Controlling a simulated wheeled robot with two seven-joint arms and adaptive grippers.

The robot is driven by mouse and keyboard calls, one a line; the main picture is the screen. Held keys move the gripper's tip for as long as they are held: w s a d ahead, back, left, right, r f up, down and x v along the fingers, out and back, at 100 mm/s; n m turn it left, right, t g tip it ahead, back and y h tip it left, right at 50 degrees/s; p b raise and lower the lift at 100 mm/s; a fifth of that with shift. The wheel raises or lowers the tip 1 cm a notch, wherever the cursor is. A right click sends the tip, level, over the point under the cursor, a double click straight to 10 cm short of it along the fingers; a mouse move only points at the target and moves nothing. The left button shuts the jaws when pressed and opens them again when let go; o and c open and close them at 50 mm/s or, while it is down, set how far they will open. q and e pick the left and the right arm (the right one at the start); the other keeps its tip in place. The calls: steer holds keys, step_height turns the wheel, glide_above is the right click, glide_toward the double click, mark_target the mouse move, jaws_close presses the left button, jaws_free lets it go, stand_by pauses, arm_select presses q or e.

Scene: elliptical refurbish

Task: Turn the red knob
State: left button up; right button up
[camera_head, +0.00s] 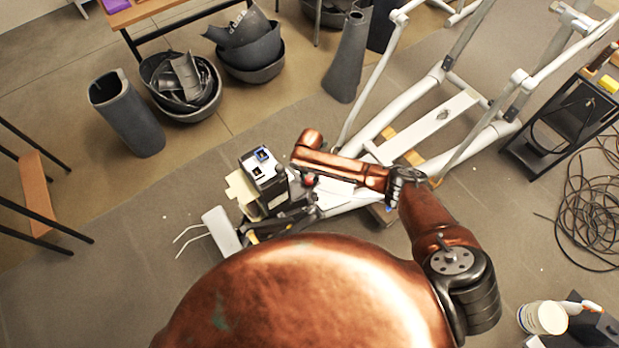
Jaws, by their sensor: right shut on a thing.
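A small red knob (309,180) shows just under my copper right forearm, at the near end of the elliptical machine (437,115). My right arm comes in from the right and reaches left over the machine. My right gripper (304,196) is down among dark parts at the knob and is shut on it. Its fingertips are mostly hidden, and the knob's turn angle cannot be read. My left gripper is not in view.
A black box-like unit (264,177) stands left of the knob, beside a pale panel (221,231). Grey bins (126,112) and broken covers stand at the back left. Coiled black cable (592,212) lies on the floor at right.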

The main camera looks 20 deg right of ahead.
mark_target(309, 180)
steer(key=o, duration=1.2)
steer(key=shift+c, duration=0.2)
steer(key=shift+r, duration=0.15)
step_height(309, 180, up, 12)
